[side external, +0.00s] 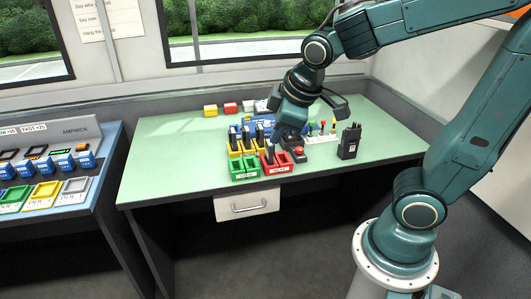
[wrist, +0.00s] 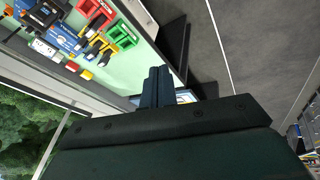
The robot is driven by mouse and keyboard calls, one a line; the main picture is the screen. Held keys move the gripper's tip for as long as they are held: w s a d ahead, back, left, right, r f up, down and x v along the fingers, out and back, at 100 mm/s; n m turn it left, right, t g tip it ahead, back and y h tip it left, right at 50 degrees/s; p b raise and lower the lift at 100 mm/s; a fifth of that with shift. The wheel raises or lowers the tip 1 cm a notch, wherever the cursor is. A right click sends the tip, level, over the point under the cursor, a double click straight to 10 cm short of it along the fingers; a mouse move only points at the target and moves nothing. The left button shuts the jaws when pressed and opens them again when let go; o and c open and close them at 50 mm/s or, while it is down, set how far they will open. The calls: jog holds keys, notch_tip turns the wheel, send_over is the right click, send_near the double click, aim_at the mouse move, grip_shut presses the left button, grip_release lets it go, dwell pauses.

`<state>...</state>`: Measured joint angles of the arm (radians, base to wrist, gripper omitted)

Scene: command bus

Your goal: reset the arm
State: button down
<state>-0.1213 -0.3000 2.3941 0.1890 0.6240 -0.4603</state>
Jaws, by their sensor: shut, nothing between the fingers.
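My gripper (side external: 278,134) hangs from the teal arm, in front of the trays in the side view; its height above them is hard to judge. In the wrist view its two dark fingers (wrist: 157,78) are together with nothing between them. A red tray (side external: 282,170) and a green tray (side external: 244,172) stand near the table's front edge, with yellow trays (side external: 236,153) behind; dark upright items stand in some. In the wrist view, the red tray (wrist: 95,14) and green tray (wrist: 122,36) lie at upper left, apart from the fingers.
A black radio-like box (side external: 350,142) stands right of the trays, near a red button (side external: 299,151). Coloured blocks (side external: 230,108) lie at the back. The green table (side external: 165,160) is clear on its left. A blue desk (side external: 100,190) with several labelled trays stands at left.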

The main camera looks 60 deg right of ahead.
jog(key=s+r+m+y, duration=0.1)
jog(key=s+r+m, duration=0.2)
jog(key=s, duration=0.8)
jog(key=shift+a+r+m+t, duration=0.35)
jog(key=shift+m+t, duration=0.05)
jog(key=shift+m, duration=0.6)
